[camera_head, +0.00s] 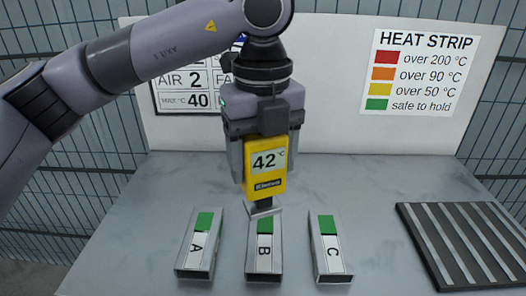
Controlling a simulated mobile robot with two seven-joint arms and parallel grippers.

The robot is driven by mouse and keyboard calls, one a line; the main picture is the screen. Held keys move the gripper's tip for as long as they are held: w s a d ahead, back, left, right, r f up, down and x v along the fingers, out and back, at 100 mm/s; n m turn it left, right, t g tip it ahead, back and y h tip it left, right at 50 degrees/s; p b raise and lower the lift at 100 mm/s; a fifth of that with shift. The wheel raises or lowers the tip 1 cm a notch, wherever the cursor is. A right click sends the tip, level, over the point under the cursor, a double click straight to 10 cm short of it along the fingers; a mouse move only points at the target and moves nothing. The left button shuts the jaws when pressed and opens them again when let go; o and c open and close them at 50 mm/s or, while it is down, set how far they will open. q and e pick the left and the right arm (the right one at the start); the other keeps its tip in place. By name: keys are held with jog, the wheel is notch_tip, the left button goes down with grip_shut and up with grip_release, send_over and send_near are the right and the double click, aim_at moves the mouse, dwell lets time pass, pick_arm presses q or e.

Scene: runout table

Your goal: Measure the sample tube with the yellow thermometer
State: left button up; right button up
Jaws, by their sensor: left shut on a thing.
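My left gripper (265,150) is shut on the yellow thermometer (250,182), which hangs upright with its dark tip down. Its display reads 42 °C. The tip is at the far end of the middle tube, marked B (264,259); I cannot tell whether it touches. Tube A (195,259) lies to the left and tube C (331,260) to the right. All three are grey metal square-section tubes lying lengthwise on the table, each with a green strip and a white letter label. My right gripper is out of view.
The grey table (130,245) is clear around the tubes. A dark ribbed rack (470,243) lies at the right. A heat strip chart (420,73) on the back panel marks green as safe to hold. A sign (184,97) reading "MAX °C 40" is partly hidden by my arm.

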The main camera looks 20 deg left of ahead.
aim_at(265, 204)
pick_arm(q)
jog(key=shift+d+f, duration=0.15)
jog(key=shift+d, duration=0.1)
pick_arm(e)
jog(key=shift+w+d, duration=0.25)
pick_arm(q)
jog(key=shift+f+b, duration=0.7)
jog(key=shift+f, duration=0.1)
jog(key=shift+f+b, duration=1.4)
jog(key=shift+f, duration=0.7)
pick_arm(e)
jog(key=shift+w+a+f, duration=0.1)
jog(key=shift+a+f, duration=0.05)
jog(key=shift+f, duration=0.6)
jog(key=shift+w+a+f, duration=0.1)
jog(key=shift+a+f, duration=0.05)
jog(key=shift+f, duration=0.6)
pick_arm(q)
jog(key=shift+f+b, duration=0.6)
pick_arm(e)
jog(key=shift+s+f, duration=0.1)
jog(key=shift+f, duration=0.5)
pick_arm(q)
jog(key=shift+r+p, duration=2.45)
jog(key=shift+r, duration=1.15)
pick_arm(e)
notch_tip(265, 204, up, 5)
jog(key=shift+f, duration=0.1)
pick_arm(q)
jog(key=shift+s+f, duration=0.1)
